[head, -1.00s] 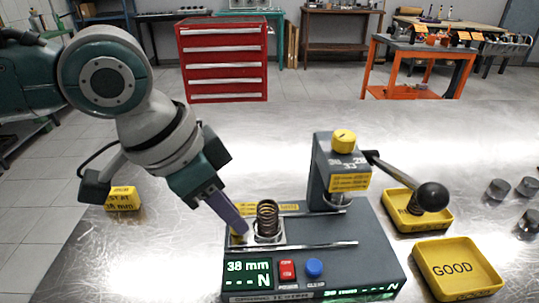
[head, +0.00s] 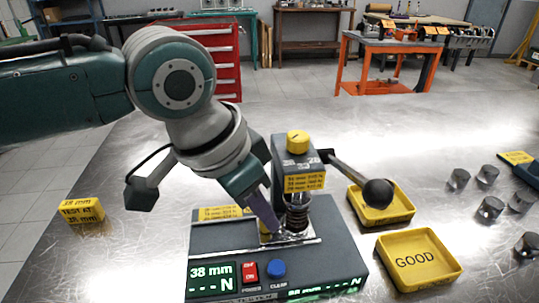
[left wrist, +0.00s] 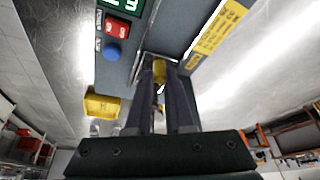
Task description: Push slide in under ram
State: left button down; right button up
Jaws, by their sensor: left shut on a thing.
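The spring tester (head: 345,262) is a dark grey base with a post and a yellow-topped ram head (head: 299,160). A metal slide (head: 292,238) sits between two rails on it, with a dark coil spring (head: 298,214) standing upright on it, below the ram head. My left gripper (head: 268,230) reaches down to the left end of the slide, shut on its yellow handle (head: 264,236). The handle also shows between the fingers in the left wrist view (left wrist: 160,70). The fingers partly hide the slide. My right gripper is not in view.
A lever with a black ball knob (head: 377,193) sticks out right of the ram, over a yellow tray (head: 400,215). A yellow GOOD tray (head: 440,275) stands in front. Several metal cylinders (head: 490,208) lie at right. A yellow 38 mm block (head: 82,211) is at left.

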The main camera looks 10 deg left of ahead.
pick_arm(q)
jog(key=shift+d, duration=0.15)
jog(key=c, duration=0.8)
grip_release()
jog(key=shift+r, duration=0.1)
jog(key=p+v, duration=0.1)
jog(key=v, duration=0.8)
jog(key=shift+s+r+p, duration=0.1)
jog(key=shift+r+p, duration=0.2)
jog(key=shift+r, duration=0.1)
